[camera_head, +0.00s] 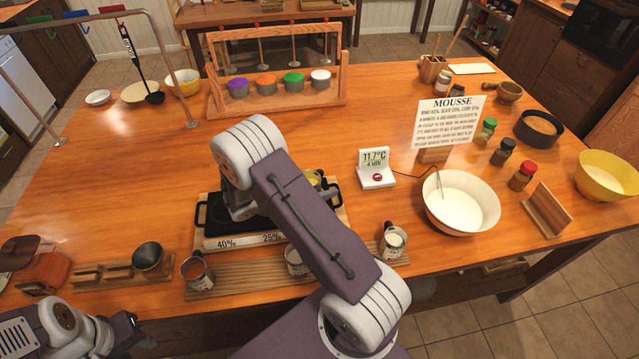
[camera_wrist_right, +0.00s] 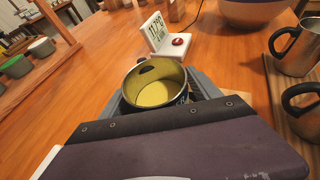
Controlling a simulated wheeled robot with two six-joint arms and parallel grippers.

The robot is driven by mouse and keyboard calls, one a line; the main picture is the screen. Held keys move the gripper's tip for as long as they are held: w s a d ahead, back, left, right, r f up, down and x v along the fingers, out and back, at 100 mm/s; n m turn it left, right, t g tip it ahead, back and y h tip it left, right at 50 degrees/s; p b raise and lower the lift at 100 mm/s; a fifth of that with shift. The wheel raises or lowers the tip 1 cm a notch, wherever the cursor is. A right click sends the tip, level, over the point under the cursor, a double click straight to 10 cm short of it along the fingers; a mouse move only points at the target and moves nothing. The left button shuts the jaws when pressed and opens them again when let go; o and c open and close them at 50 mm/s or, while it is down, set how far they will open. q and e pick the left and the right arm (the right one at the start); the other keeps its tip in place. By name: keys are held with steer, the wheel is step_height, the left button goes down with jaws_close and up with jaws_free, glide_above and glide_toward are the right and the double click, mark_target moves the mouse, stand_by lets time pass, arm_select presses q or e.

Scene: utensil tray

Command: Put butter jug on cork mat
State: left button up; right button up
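The butter jug, a dark-rimmed metal jug with yellow contents, shows in the right wrist view (camera_wrist_right: 153,92). In the head view only part of it (camera_head: 314,178) shows past my right arm, over the right side of the black hot plate. My right gripper (camera_wrist_right: 160,95) has grey fingers on both sides of the jug. Its grip on the jug is not clear, and my arm hides it in the head view. I cannot pick out a cork mat with certainty. Part of my left arm shows at the lower left of the head view; its fingertips do not show.
The hot plate (camera_head: 213,243) has labels reading 40% and 25%. Several metal jugs stand in front, including one with brown contents (camera_head: 196,272) and one with white (camera_head: 393,241). A temperature display (camera_head: 376,176) and a white bowl (camera_head: 460,203) stand to the right.

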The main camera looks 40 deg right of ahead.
steer(key=shift+r, duration=0.15)
steer(key=b+v, duration=0.1)
steer(key=v, duration=1.1)
